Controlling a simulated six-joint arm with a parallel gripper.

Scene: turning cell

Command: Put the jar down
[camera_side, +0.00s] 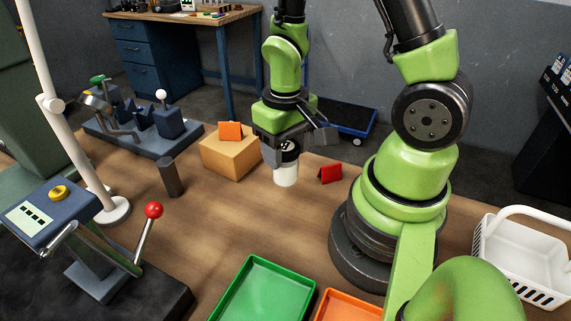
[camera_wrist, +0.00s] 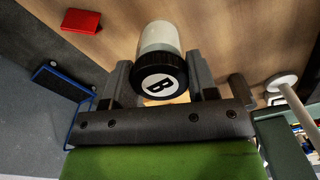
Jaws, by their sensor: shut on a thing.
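The jar (camera_side: 286,174) has a white body and a black lid. In the wrist view the jar (camera_wrist: 158,38) shows a white disc with a letter B on its lid. My gripper (camera_side: 284,160) is shut on the jar near its lid, with one finger on each side. The jar is upright, close to the wooden table (camera_side: 230,215). I cannot tell whether its base touches the table.
A cardboard-coloured box (camera_side: 230,156) with an orange card (camera_side: 230,131) stands just left of the jar. A red card (camera_side: 330,174) stands to its right. A green tray (camera_side: 264,290), an orange tray (camera_side: 345,308) and a white basket (camera_side: 520,260) are nearer. Bare table lies in front of the jar.

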